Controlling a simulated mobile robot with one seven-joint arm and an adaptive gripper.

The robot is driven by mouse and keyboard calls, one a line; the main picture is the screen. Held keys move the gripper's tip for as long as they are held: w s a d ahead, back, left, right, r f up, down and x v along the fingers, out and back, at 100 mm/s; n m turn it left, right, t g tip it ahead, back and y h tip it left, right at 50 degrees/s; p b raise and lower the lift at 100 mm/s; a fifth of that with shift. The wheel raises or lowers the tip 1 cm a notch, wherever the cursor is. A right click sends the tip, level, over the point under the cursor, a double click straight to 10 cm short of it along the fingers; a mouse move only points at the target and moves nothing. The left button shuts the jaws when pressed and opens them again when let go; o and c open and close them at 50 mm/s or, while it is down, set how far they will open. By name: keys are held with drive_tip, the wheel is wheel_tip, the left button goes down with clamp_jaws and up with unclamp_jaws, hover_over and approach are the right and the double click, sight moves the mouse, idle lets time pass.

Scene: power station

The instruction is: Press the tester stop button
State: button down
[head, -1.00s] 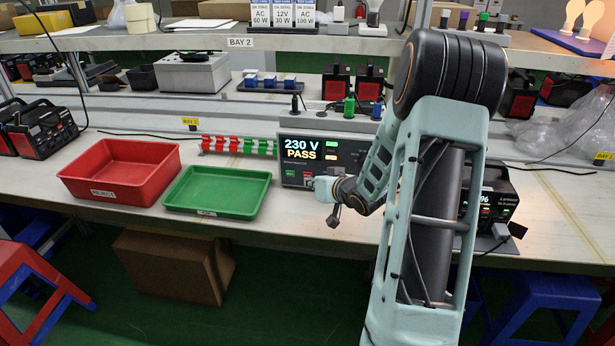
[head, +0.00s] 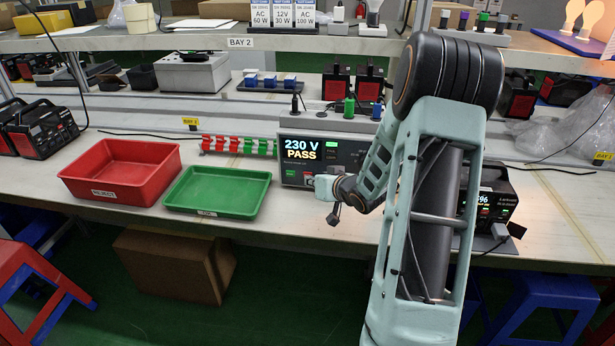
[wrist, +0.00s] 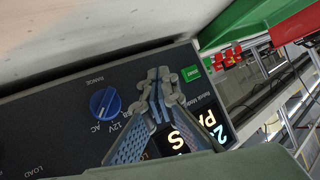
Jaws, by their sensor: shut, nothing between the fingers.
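The tester (head: 350,150) stands at the back of the bench, its display (head: 300,148) reading 230 V PASS. A green lamp (head: 331,144) is lit beside the display. A green button (head: 290,173) sits low on its front, with a small red button (head: 308,175) to its right. My gripper (wrist: 163,76) is shut and empty, its fingertips at the panel beside the green button (wrist: 190,73) in the wrist view. The fingers hide the red button there. I cannot tell whether the tips touch it.
A blue range knob (wrist: 105,103) is close to my fingers. A green tray (head: 217,210) and a red reject bin (head: 120,190) stand left of the tester. A black power unit (head: 490,200) is on the right, behind my arm. A shelf (head: 200,40) runs above.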

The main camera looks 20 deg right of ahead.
drive_tip(key=shift+s+a, duration=0.15)
drive_tip(key=shift+s, duration=0.1)
drive_tip(key=shift+s+a+b, duration=0.15)
drive_tip(key=shift+s+a, duration=0.4)
drive_tip(key=shift+s, duration=0.3)
drive_tip(key=shift+s+a+b, duration=0.2)
drive_tip(key=shift+s+a, duration=0.4)
drive_tip(key=shift+s, duration=0.2)
drive_tip(key=shift+s+a+b, duration=0.15)
drive_tip(key=shift+s+a, duration=0.4)
drive_tip(key=shift+s, duration=0.3)
